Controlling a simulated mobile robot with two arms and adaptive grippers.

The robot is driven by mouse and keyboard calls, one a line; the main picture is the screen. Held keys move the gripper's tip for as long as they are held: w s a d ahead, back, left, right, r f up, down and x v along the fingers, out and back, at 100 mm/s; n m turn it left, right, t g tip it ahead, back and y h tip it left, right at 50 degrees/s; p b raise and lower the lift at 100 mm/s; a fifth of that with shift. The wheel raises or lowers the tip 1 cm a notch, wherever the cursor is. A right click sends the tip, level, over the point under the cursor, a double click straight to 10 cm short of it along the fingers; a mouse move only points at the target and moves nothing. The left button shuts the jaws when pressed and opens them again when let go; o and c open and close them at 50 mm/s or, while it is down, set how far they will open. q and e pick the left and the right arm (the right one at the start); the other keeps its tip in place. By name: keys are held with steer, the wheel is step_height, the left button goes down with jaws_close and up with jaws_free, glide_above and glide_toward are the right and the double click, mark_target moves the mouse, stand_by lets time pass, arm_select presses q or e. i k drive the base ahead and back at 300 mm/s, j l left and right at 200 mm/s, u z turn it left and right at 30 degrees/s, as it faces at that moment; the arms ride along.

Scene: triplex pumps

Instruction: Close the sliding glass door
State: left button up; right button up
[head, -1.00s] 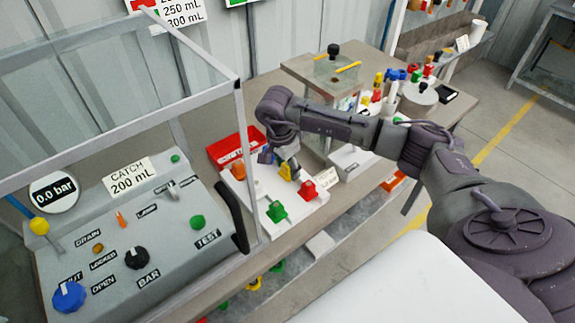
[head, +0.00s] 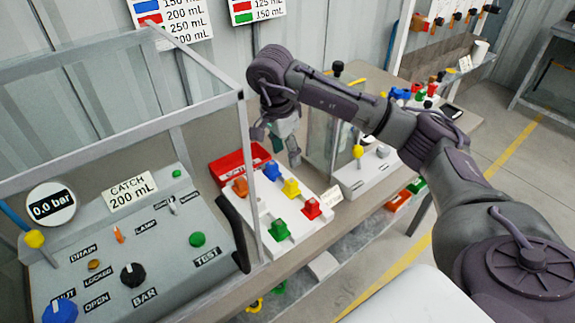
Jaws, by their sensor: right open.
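A glass enclosure with a pale grey frame (head: 245,160) stands at the left, around a grey control panel (head: 150,235). Its panes are clear, so I cannot tell exactly which one is the sliding door or how far it stands open. A long black handle (head: 233,232) stands upright at the right end of the panel, by the frame's corner post. My right gripper (head: 276,148) is open, points downward and is right of that post, above the tray of colored pieces and apart from the handle. My left gripper is out of view.
A white tray (head: 262,222) with several colored pieces and a red bin (head: 226,166) stand right of the enclosure. Farther right are a second grey box (head: 365,172) and a clear-walled stand (head: 318,140). A wall with charts (head: 256,10) is behind.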

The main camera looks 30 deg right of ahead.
mark_target(13, 185)
steer(key=k, duration=1)
